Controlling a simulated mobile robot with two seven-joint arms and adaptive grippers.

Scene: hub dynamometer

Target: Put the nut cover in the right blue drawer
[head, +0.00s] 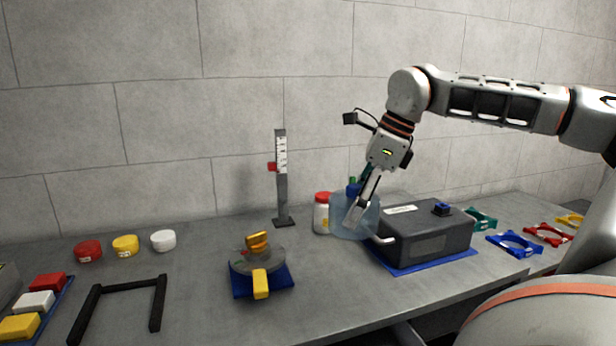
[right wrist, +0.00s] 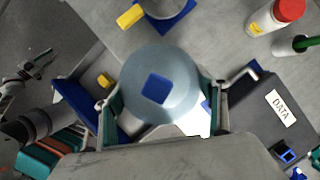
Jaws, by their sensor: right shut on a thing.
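The nut cover is a translucent pale-blue round cover (head: 341,220) with a blue square knob, which shows in the right wrist view (right wrist: 155,88). My right gripper (head: 362,208) is shut on it and holds it tilted above the table, beside the dark box. In the right wrist view the fingers (right wrist: 163,118) sit on either side of the cover. A blue drawer (right wrist: 75,95) shows partly open below the table edge at left, with a small yellow thing in or by it; the cover and my gripper hide part of it. What seems my left gripper (right wrist: 40,65) hangs small at the far left.
A dark box (head: 430,238) with a handle stands on a blue mat just right of the cover. A red-capped bottle (head: 322,215) stands close on the left. A grey disc with yellow parts (head: 258,265) sits on a blue base. Coloured brackets (head: 515,243) lie at right.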

